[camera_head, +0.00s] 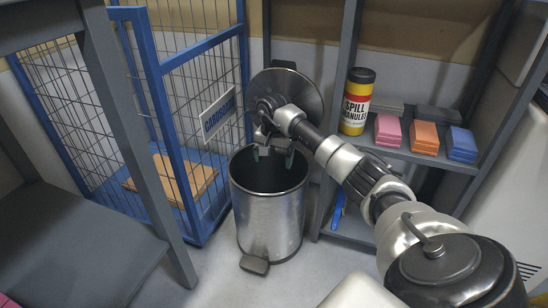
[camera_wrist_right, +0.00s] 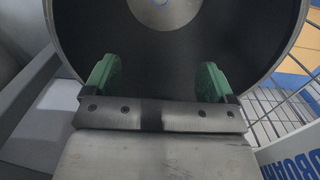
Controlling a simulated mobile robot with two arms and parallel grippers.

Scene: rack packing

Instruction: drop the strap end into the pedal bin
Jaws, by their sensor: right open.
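The pedal bin (camera_head: 268,218) is a brushed metal cylinder standing on the floor in the middle of the head view. Its round lid (camera_head: 306,84) is tipped up at the back and its mouth is open. My right gripper (camera_head: 272,154) is at the bin's mouth, pointing down, with its green fingertips apart. In the right wrist view, the right gripper (camera_wrist_right: 158,80) is open with nothing between its fingers, and a dark round surface with a grey rim lies beyond. I see no strap end in either view; the bin's inside is mostly dark. My left gripper is not in view.
A grey shelf rack (camera_head: 400,153) at right holds a spill granules canister (camera_head: 357,103) and pink, orange and blue stacks. A grey table (camera_head: 70,245) is at the left.

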